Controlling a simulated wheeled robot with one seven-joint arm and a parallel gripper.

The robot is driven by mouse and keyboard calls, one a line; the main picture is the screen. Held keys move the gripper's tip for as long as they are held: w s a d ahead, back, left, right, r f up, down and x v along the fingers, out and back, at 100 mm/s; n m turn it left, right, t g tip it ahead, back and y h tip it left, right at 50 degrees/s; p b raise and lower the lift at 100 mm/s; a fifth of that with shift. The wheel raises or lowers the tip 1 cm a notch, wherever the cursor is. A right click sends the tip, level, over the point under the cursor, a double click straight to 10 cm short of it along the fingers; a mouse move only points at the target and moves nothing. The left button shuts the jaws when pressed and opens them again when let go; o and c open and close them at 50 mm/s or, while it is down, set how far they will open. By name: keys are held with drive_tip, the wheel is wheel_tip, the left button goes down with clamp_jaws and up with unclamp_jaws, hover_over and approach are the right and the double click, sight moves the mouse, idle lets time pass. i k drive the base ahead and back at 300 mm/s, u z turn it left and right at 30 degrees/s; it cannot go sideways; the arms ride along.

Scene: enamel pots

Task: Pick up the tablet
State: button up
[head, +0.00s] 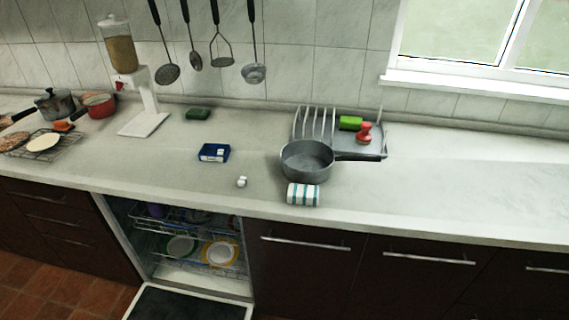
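A small white object (241,182), which looks like the tablet, lies on the pale countertop (420,195) near its front edge. It is too small to make out in detail. A blue box (214,153) with a white patch stands behind it and to the left, apart from it. My gripper is not in view.
Behind are a dish rack (371,143) and a green sponge (198,113). The dishwasher (190,272) below is open, with dishes inside. The right counter is clear.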

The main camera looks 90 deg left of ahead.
sight(243, 180)
drive_tip(key=u, duration=3.4)
drive_tip(key=k, duration=0.65)
drive_tip(key=z, duration=0.55)
drive_tip(key=i, duration=1.65)
drive_tip(key=u, duration=0.4)
